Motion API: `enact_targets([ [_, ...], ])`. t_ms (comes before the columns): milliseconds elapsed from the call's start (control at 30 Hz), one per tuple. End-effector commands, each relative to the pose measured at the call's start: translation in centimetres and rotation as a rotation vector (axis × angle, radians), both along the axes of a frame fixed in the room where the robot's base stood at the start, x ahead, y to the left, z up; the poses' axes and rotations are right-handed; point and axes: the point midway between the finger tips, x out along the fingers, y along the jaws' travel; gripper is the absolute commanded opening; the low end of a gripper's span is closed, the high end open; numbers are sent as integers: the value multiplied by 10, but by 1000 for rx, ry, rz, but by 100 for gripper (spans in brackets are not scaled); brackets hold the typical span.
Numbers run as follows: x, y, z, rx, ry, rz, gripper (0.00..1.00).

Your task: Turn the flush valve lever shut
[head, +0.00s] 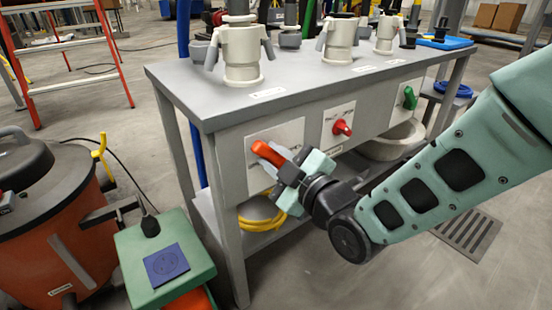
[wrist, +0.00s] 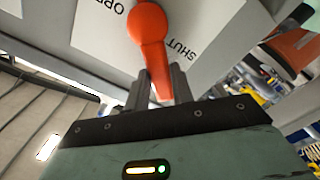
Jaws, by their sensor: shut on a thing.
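An orange lever (head: 267,153) sits on a white label plate (head: 262,132) on the left of the bench's front panel. It slopes down to the right in the head view. In the wrist view the lever (wrist: 149,28) runs from its round hub down between the fingers. The words OPEN and SHUT are printed on either side of the hub, OPEN left and SHUT right in that view.
A red handle (head: 342,128) and a green handle (head: 409,98) sit further right on the same panel. Pale fittings (head: 241,55) stand on the bench top. A green box (head: 150,265) and an orange drum (head: 45,230) stand at the left. A yellow hose (head: 262,222) lies on the lower shelf.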

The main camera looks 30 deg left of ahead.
Motion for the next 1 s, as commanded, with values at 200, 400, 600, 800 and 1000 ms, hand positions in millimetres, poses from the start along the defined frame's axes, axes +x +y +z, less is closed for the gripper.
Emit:
enact_targets([
  [200, -1, -1, -2, -8, -9, 1, 0],
  [400, -1, -1, -2, -9, -8, 2, 26],
  [600, -1, 0, -2, -7, -7, 2, 45],
  [800, -1, -2, -1, -6, -6, 1, 45],
  [1000, -10, -25, 1, -9, -5, 1, 45],
])
